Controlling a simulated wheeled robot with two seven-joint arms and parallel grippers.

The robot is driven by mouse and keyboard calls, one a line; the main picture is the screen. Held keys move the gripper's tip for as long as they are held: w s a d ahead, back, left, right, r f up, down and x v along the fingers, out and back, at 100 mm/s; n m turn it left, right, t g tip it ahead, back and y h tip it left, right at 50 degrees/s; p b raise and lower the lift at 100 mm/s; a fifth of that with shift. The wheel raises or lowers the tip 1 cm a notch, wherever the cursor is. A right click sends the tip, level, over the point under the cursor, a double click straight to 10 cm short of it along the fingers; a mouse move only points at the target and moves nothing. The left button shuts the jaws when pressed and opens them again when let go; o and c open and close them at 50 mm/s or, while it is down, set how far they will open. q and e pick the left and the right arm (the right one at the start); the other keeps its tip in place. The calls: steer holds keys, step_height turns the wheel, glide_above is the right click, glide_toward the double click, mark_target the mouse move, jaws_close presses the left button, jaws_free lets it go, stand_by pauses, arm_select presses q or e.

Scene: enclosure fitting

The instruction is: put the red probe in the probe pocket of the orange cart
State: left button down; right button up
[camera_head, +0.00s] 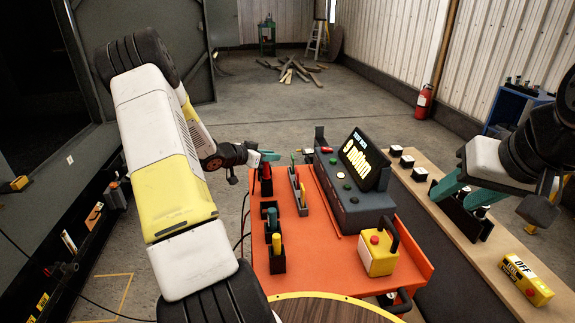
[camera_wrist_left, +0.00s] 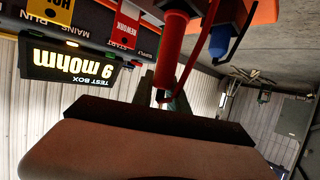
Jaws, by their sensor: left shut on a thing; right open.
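The red probe (camera_wrist_left: 177,42) is between the green fingers of my left gripper (camera_wrist_left: 160,90) in the left wrist view, with a thin red lead beside it. In the head view my left gripper (camera_head: 265,157) is shut at the far left corner of the orange cart (camera_head: 300,255), just above a black pocket (camera_head: 266,188) with red showing in it. I cannot tell how far the probe sits in that pocket. My right gripper (camera_head: 470,190) is open over a black holder (camera_head: 466,216) on the wooden bench at the right.
The test box (camera_head: 350,205) with a lit display stands on the cart. Pockets with a teal handle (camera_head: 272,216) and a yellow handle (camera_head: 276,243) are nearer me. A yellow box with a red button (camera_head: 378,252) stands at the cart's near right. A yellow OFF box (camera_head: 525,280) lies on the bench.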

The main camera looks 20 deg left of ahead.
mark_target(266, 171)
arm_select(q)
steer(key=shift+f, duration=2.35)
steer(key=c, duration=1.3)
jaws_free()
